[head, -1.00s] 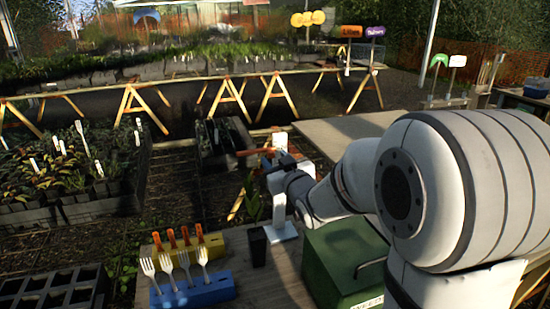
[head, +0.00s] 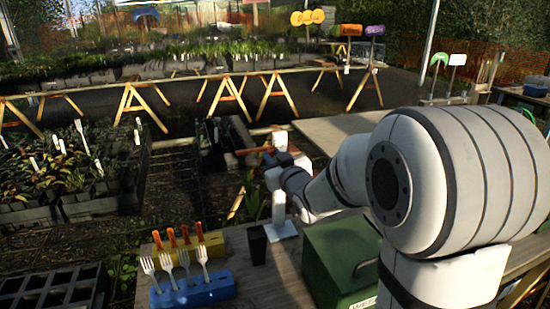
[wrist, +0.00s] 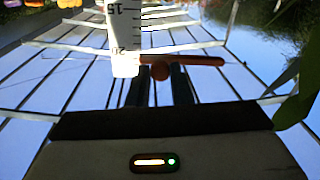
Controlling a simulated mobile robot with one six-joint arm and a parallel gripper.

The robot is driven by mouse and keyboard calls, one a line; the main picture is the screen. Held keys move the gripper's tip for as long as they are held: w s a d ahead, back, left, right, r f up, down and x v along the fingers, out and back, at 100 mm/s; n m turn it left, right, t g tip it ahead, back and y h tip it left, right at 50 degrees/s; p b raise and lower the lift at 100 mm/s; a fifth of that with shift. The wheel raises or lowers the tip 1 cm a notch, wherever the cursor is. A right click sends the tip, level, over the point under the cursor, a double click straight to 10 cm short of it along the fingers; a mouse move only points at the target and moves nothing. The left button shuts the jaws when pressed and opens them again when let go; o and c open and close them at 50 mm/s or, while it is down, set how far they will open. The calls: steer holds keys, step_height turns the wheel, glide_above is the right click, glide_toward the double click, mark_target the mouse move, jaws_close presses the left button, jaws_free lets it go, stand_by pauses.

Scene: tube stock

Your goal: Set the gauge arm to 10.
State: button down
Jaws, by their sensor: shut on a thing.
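The gauge is a white upright post (head: 280,143) on a white foot (head: 281,230) at the front bench's far edge. In the wrist view its white scale (wrist: 123,40) shows the marks 15 and 20. The orange gauge arm (wrist: 195,60) lies across the scale close to the 20 mark. It also shows left of the post in the head view (head: 256,151). My gripper (wrist: 160,85) is shut on the arm's round orange knob (wrist: 160,71), which sits between the two dark fingers. In the head view my gripper (head: 283,160) partly hides the post.
A green box (head: 340,255) stands right of the gauge, under my arm. A black pot (head: 257,246), a blue block with forks (head: 195,290) and a yellow block with orange-handled tools (head: 190,245) stand to the left. Leaves (wrist: 300,85) hang close by at the right in the wrist view.

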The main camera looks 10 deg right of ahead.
steer(key=shift+f, duration=0.1)
step_height(320, 180, down, 10)
steer(key=b, duration=1)
steer(key=c, duration=1.3)
jaws_free()
steer(key=v, duration=0.7)
steer(key=shift+s, duration=0.4)
